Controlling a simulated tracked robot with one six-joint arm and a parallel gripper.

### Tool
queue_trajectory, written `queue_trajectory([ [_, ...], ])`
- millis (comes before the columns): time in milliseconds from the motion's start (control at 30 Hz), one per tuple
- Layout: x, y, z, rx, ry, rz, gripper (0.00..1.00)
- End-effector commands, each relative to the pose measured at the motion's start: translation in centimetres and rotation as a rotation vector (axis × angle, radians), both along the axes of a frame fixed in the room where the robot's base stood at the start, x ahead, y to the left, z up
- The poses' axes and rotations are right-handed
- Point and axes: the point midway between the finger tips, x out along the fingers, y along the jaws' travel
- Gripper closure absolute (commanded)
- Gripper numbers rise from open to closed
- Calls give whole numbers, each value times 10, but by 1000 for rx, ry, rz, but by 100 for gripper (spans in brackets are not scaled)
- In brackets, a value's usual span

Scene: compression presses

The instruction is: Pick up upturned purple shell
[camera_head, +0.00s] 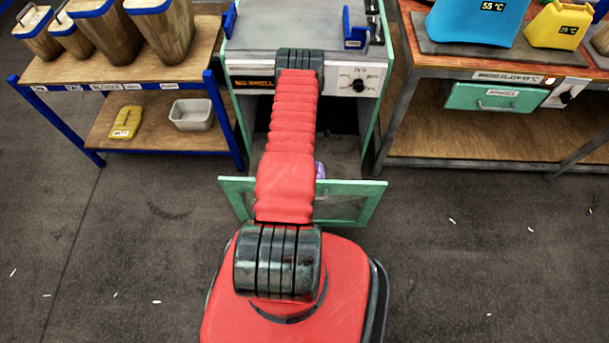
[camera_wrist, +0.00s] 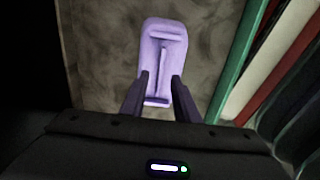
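The purple shell (camera_wrist: 163,50) shows in the wrist view, lying on a grey mottled floor surface, with a recessed channel and a ridge facing me. In the head view only a small purple bit (camera_head: 320,170) shows beside my red arm, near the open press door. My gripper (camera_wrist: 162,78) is open, with its two dark fingertips apart on either side of the shell's near end. I cannot tell whether the fingers touch it or are still above it. My gripper is hidden behind my arm in the head view.
The press (camera_head: 306,50) stands ahead, its green door (camera_head: 348,208) folded open below a dark cavity. In the wrist view a green edge (camera_wrist: 238,60) runs close on the right. A left bench (camera_head: 100,65) holds wooden containers; a right bench (camera_head: 440,120) holds blue and yellow items.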

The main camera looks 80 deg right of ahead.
Motion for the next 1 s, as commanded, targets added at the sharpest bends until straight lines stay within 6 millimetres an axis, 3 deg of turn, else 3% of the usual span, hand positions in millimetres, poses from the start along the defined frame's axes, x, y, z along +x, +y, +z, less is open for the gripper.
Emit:
queue_trajectory([
  [300, 0, 1, -28, 0, 0, 0, 72],
  [867, -1, 1, -29, 0, 0, -1, 72],
  [1000, -1, 1, -29, 0, 0, -1, 80],
])
